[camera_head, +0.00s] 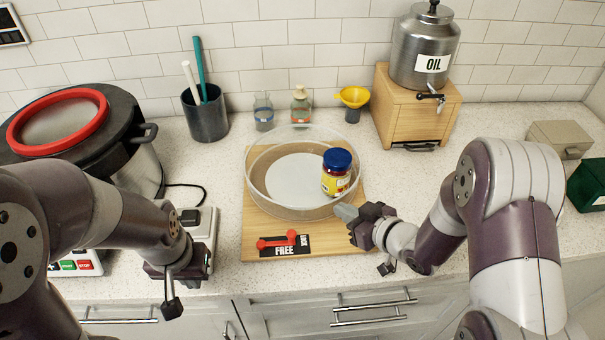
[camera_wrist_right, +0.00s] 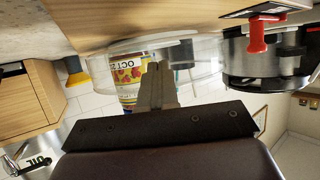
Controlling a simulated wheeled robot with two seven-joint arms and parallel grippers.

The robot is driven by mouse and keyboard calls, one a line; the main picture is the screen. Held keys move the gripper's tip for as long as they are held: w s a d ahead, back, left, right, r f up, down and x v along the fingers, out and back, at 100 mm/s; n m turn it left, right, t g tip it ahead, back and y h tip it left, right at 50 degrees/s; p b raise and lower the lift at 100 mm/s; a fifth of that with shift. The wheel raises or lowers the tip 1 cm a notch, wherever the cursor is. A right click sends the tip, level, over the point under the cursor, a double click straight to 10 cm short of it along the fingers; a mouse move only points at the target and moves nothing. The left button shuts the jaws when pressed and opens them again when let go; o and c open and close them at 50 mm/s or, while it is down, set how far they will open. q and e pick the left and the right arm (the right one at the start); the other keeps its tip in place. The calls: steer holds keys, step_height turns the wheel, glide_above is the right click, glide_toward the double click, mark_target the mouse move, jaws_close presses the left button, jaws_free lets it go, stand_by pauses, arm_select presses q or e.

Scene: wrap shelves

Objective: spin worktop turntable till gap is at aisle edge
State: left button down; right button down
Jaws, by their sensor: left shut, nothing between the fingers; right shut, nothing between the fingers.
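The turntable (camera_head: 258,200) is a round tray with a clear rim on a wooden board (camera_head: 252,232). A jar (camera_head: 336,180) with a blue lid and yellow label stands at its right side. I cannot make out a gap in the rim. A red lever (camera_head: 277,240) lies on a black plate marked FREE and LOCK at the board's front. My right gripper (camera_head: 346,212) is shut and empty at the tray's front right rim; contact is unclear. In the right wrist view its fingers (camera_wrist_right: 157,78) overlap the jar (camera_wrist_right: 127,75) and rim. My left gripper (camera_head: 172,304) is shut at the counter's front edge.
A large pot (camera_head: 140,160) and a white control box (camera_head: 205,225) stand left. Behind the turntable are a utensil cup (camera_head: 206,118), small bottles (camera_head: 301,105) and a yellow funnel (camera_head: 353,96). An oil dispenser (camera_head: 415,60) sits on a wooden box (camera_head: 400,115). Counter right of the board is partly clear.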

mark_target(346, 199)
steer(key=shift+w+d, duration=0.4)
steer(key=shift+d, duration=0.45)
steer(key=shift+w+d+p, duration=0.35)
steer(key=shift+w+d, duration=0.2)
steer(key=shift+w, duration=0.2)
